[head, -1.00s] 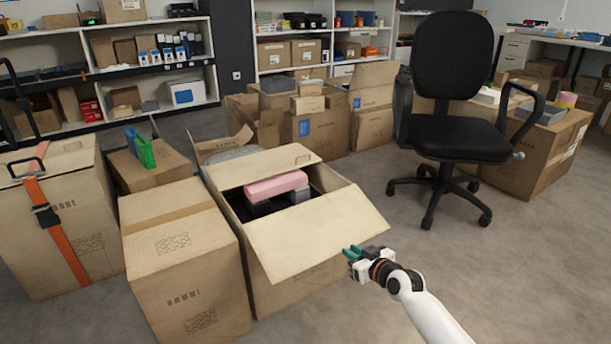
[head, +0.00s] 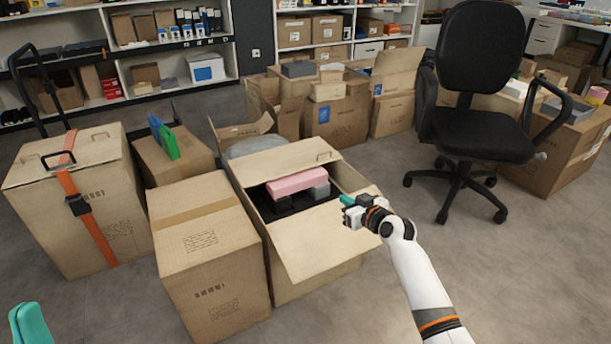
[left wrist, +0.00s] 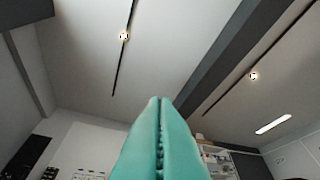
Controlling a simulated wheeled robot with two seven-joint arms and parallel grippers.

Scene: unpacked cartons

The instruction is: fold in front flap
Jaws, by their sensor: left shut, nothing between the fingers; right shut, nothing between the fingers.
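The open carton (head: 315,281) stands in the middle of the head view. Its front flap (head: 305,242) slopes outward and down toward me. Its back flap (head: 275,163), with a hand hole, leans over the rear of the opening. Inside are a pink box (head: 296,183) and grey items on black. My right gripper (head: 347,204) is shut and empty at the right end of the front flap; I cannot tell whether it touches. My left gripper (head: 28,322) is shut and empty at the lower left corner, away from the carton. Its teal fingers (left wrist: 160,145) point toward the ceiling in the left wrist view.
A closed carton (head: 208,250) stands close on the left. Beyond it is a carton with an orange strap (head: 88,220). An office chair (head: 480,120) stands at right. More cartons (head: 337,120) are behind. The floor (head: 520,280) at lower right is clear.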

